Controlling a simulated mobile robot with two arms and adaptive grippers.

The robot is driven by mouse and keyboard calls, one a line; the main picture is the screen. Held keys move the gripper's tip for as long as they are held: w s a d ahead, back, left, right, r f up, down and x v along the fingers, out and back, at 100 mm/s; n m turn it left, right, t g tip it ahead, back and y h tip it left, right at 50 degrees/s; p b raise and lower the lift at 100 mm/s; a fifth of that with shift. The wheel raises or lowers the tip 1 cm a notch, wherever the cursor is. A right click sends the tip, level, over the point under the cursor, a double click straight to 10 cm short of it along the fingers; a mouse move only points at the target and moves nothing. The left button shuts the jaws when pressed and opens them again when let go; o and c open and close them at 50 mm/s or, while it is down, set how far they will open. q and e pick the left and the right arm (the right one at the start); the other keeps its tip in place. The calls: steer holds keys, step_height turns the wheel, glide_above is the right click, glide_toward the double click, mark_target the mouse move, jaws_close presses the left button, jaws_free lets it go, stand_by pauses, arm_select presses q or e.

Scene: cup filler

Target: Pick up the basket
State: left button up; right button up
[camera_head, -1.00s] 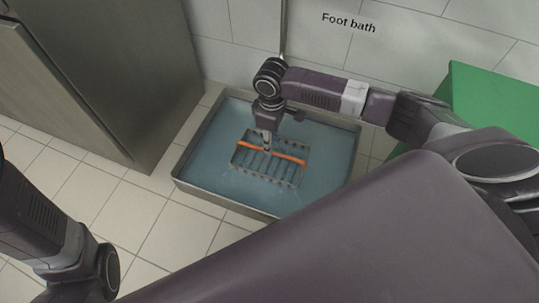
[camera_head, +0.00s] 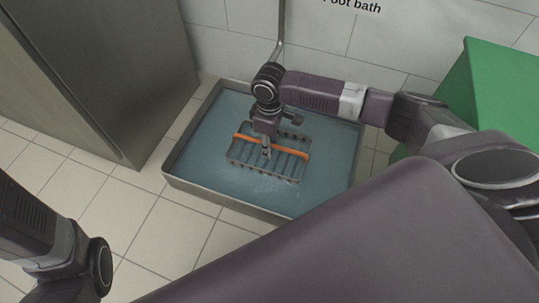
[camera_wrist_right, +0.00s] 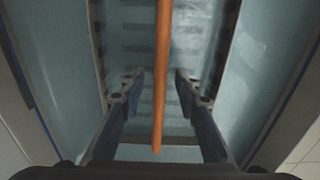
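The basket (camera_head: 284,165) is a grey slotted rack with an orange bar handle (camera_head: 299,153) across its top. It sits in the blue water of the foot bath. My right gripper (camera_head: 266,152) points down over the basket at the handle. In the right wrist view, the right gripper (camera_wrist_right: 160,92) is open, with one finger on each side of the orange handle (camera_wrist_right: 162,50), and neither finger visibly touches it. The basket floor and walls (camera_wrist_right: 225,45) show beyond the fingers. My left arm is at the lower left in the head view; its gripper is out of view.
The foot bath tray (camera_head: 215,203) has a raised metal rim around the basket. A steel cabinet (camera_head: 95,70) stands to the left, a green box (camera_head: 500,90) to the right. A tiled wall with a vertical pipe (camera_head: 281,25) is behind. Floor tiles at front left are clear.

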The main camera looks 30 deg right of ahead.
steer(key=shift+c, duration=0.5)
jaws_close()
steer(key=shift+r, duration=0.15)
